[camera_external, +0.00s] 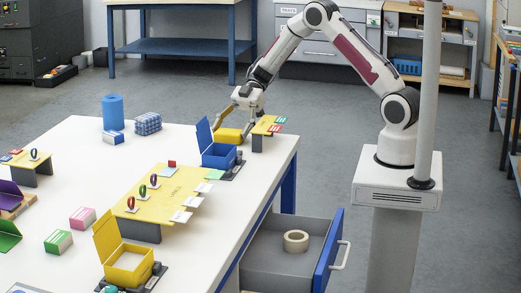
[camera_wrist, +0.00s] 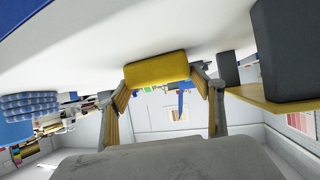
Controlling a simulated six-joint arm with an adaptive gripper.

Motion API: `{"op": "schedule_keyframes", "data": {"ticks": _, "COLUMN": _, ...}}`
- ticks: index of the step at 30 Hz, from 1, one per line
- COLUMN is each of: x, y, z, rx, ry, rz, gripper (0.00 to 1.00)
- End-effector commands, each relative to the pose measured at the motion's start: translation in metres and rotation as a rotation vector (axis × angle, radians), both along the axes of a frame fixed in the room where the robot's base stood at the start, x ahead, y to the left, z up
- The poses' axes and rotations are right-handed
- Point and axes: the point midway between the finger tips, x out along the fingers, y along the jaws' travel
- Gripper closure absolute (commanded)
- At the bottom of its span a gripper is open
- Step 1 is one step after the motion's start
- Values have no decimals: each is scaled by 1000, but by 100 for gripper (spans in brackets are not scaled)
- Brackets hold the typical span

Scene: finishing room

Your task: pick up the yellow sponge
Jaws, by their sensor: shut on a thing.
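The yellow sponge (camera_wrist: 157,70) is a yellow block between the two fingers of my gripper (camera_wrist: 160,88) in the wrist view. The fingers press on its two ends, and the gripper is shut on it. In the external view the sponge (camera_external: 229,135) shows behind the blue box at the far end of the white table, below my gripper (camera_external: 238,118). The sponge is at or just above the table top; I cannot tell which.
An open blue box (camera_external: 218,156) stands just in front of the sponge. A small yellow stand (camera_external: 266,124) with cards is close on the right. A drawer (camera_external: 285,262) is pulled out at the table's side.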

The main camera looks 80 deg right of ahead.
Motion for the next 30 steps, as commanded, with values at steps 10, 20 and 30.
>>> {"op": "schedule_keyframes", "data": {"ticks": 10, "x": 0, "y": 0, "z": 12, "rx": -1, "ry": -1, "rz": 0, "gripper": 45}}
{"op": "schedule_keyframes", "data": {"ticks": 20, "x": 1, "y": 0, "z": 55, "rx": -2, "ry": -4, "rz": 0, "gripper": 45}}
{"op": "schedule_keyframes", "data": {"ticks": 30, "x": 0, "y": 0, "z": 94, "rx": 0, "ry": -1, "rz": 0, "gripper": 45}}
